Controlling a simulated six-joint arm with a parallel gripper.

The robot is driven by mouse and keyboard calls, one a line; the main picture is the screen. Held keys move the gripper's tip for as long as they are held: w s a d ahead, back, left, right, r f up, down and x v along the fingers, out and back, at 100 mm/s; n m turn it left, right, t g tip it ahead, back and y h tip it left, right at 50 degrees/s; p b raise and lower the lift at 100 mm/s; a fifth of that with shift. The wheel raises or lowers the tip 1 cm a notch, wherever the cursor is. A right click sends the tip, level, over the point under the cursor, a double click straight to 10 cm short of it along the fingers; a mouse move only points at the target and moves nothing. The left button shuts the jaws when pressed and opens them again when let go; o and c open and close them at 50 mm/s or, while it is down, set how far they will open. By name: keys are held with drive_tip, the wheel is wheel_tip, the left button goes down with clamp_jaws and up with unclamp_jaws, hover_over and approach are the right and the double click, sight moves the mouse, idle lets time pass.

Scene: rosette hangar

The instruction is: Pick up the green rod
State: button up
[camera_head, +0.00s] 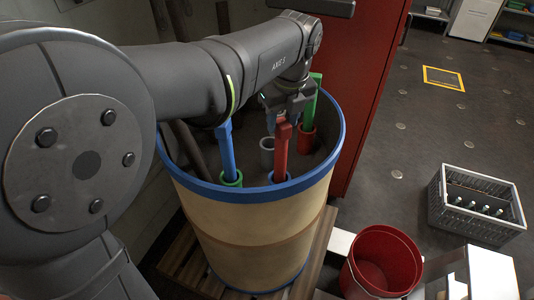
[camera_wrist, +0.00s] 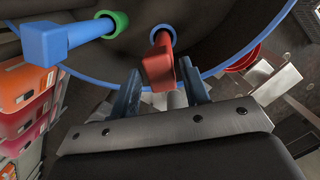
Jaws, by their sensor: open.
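The green rod (camera_head: 312,100) stands upright in a red socket (camera_head: 307,138) inside the drum, at its right side in the head view. I do not see it in the wrist view. My gripper (camera_head: 286,112) is over the drum, just left of the green rod and behind the top of a red rod (camera_head: 282,152). In the wrist view my gripper (camera_wrist: 163,92) is open, and the red rod (camera_wrist: 160,65) shows beyond and between its fingers. Contact with the red rod cannot be told. Nothing is held.
A blue rod (camera_head: 226,155) stands in a green socket (camera_head: 232,179). A grey socket (camera_head: 267,152) looks empty. The drum's blue rim (camera_head: 262,194) surrounds them. A red cabinet (camera_head: 372,80) is close behind right. A red bucket (camera_head: 382,262) and grey crate (camera_head: 478,205) stand right.

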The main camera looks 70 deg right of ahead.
drive_tip(key=shift+w+d+f, duration=0.1)
drive_tip(key=shift+f, duration=0.7)
clamp_jaws()
drive_tip(key=m, duration=0.4)
drive_tip(key=shift+r+g, duration=0.1)
drive_tip(key=shift+g, duration=0.2)
drive_tip(key=m, duration=0.4)
drive_tip(key=shift+g+h, duration=0.3)
wheel_tip(320, 180, up, 12)
idle(0.7)
idle(0.3)
